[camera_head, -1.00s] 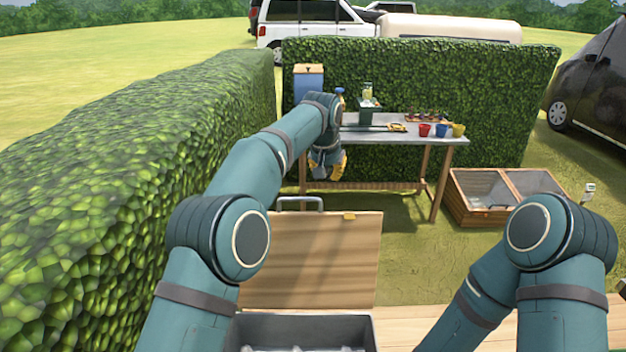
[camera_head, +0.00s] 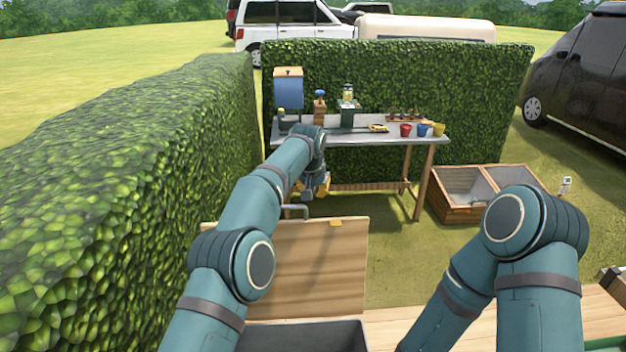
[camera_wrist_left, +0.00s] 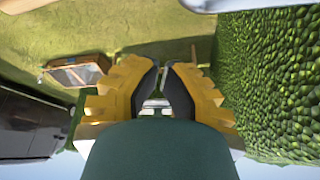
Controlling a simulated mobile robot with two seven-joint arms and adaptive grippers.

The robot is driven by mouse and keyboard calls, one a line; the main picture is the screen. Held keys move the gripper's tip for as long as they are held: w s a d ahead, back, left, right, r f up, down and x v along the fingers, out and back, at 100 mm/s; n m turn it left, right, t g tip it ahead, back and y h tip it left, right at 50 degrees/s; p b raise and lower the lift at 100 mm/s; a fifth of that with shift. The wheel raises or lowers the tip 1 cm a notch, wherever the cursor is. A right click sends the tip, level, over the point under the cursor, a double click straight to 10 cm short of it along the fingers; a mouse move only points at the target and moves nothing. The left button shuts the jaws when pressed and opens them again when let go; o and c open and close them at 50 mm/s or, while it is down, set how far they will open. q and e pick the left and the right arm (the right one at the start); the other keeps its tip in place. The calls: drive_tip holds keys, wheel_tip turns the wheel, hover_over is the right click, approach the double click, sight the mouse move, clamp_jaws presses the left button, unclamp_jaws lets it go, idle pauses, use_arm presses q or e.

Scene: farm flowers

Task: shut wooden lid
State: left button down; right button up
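The wooden lid (camera_head: 315,270) stands raised at the back of a grey box (camera_head: 300,338), its broad face toward me.
A tall hedge (camera_head: 110,190) runs close along the left. A potting table (camera_head: 365,137) with pots and a blue container (camera_head: 288,93) stands farther back. A wooden cold frame (camera_head: 480,190) sits on the grass to the right. Grass between lid and table is free.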

use_arm(q)
drive_tip(key=shift+s+a+f+b, duration=0.1)
drive_tip(key=shift+s+a+b, duration=0.15)
drive_tip(key=shift+s+b, duration=0.3)
drive_tip(key=shift+s+a+r+b, duration=0.1)
drive_tip(key=shift+s+a+b, duration=0.1)
drive_tip(key=shift+s+b, duration=0.35)
drive_tip(key=shift+s+a+f+b, duration=0.1)
drive_tip(key=shift+s+a+b, duration=0.2)
drive_tip(key=shift+s, duration=0.5)
